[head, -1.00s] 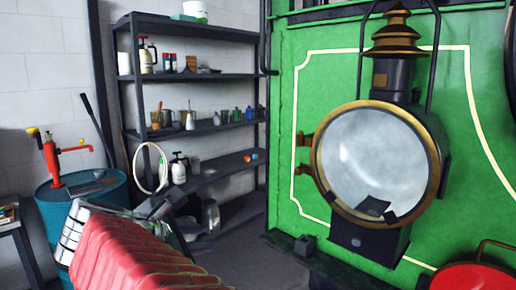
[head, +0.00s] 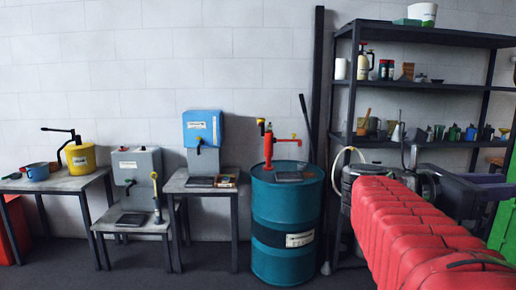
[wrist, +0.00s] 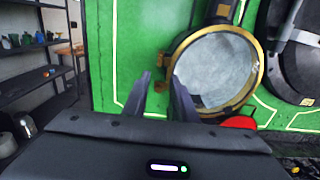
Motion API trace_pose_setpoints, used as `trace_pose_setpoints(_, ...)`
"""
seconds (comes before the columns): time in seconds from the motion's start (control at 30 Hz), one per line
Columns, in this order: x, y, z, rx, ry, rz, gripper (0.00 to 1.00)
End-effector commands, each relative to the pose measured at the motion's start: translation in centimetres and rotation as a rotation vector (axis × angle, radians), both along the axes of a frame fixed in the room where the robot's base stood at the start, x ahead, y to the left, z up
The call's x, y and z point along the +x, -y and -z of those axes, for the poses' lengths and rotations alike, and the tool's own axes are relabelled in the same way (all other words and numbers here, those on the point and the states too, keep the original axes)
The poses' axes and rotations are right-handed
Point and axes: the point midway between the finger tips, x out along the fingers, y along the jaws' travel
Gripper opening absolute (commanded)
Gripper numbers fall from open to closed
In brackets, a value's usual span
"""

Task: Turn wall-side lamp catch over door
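The lamp shows only in the wrist view. Its round, pale glass door (wrist: 213,72) has a brass rim and stands against a green panel (wrist: 120,45). A small brown-brass bracket (wrist: 161,86) sits at the left of the rim, seen between my fingers; I cannot tell whether it is the catch or a hinge. My gripper (wrist: 161,77) is open, its two dark fingers pointing at the lamp's left edge with nothing between them. The right finger overlaps the rim in the picture. I cannot tell whether it touches. In the head view the lamp is out of frame.
A dark shelf rack (head: 430,138) with bottles and cans stands at the right, behind my red-sleeved arm. A teal drum (head: 288,222) with a red pump stands beside it. Small tables with a blue box (head: 202,128) and a yellow pot (head: 80,158) line the wall.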

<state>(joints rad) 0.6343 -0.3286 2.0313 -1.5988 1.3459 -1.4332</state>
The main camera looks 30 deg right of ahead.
Motion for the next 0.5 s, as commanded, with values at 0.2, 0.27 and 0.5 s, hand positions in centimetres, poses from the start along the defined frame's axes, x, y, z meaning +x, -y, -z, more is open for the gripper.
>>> trace_pose_setpoints(0.2,-0.7,1.2,0.0,0.001,0.001,0.003,0.25)
trace_pose_setpoints(0.27,-0.9,1.7,0.0,0.001,0.001,0.004,0.25)
trace_pose_setpoints(0.5,-2.0,4.0,0.0,0.001,0.003,0.004,0.25)
